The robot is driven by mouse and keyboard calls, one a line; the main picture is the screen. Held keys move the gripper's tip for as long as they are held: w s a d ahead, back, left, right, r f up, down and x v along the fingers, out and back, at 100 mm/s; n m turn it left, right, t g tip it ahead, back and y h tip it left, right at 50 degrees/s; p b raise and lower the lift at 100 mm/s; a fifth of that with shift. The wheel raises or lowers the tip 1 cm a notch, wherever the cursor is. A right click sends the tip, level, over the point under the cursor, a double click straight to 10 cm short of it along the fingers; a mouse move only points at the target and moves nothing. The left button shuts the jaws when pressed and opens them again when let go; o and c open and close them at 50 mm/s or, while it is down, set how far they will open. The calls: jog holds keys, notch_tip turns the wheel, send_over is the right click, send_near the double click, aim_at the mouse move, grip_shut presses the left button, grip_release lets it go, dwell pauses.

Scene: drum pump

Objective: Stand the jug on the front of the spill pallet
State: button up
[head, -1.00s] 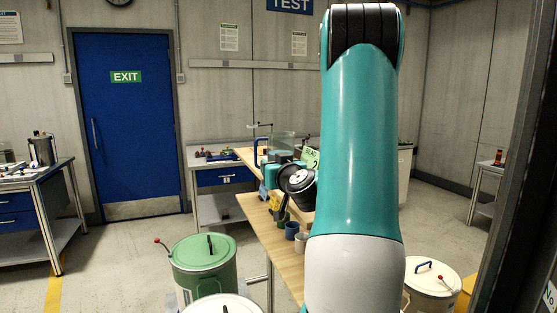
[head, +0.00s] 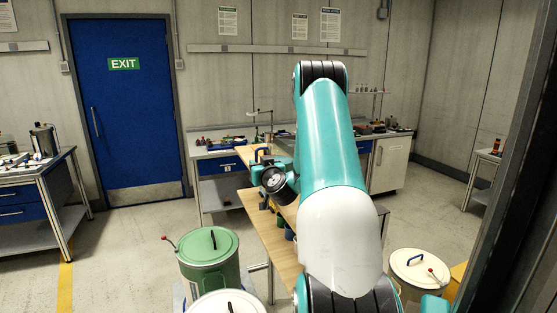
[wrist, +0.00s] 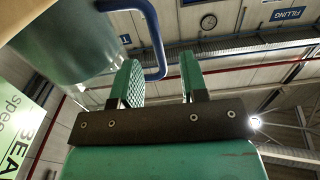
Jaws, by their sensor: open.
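In the wrist view a jug (wrist: 65,35) with a grey-blue body and a blue loop handle (wrist: 158,45) fills the upper left. My gripper (wrist: 158,62) is open, its green fingers spread. The handle's bar shows in the gap between the fingers; whether it is fully between them I cannot tell. My arm hides most of the jug there. I cannot make out the spill pallet clearly.
A green lidded drum (head: 210,265) stands at front left, a cream drum (head: 420,268) at right. A green lettered card (wrist: 20,130) is close beside my gripper.

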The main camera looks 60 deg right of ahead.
aim_at(257, 161)
jog(key=p+x, duration=0.1)
jog(key=p, duration=0.1)
jog(key=p+x, duration=0.1)
jog(key=x, duration=0.1)
jog(key=shift+r+p, duration=0.35)
jog(key=shift+p, duration=0.05)
jog(key=shift+w+d+f+p, duration=0.15)
jog(key=shift+w+d+p, duration=0.3)
jog(key=shift+f, duration=0.15)
grip_shut()
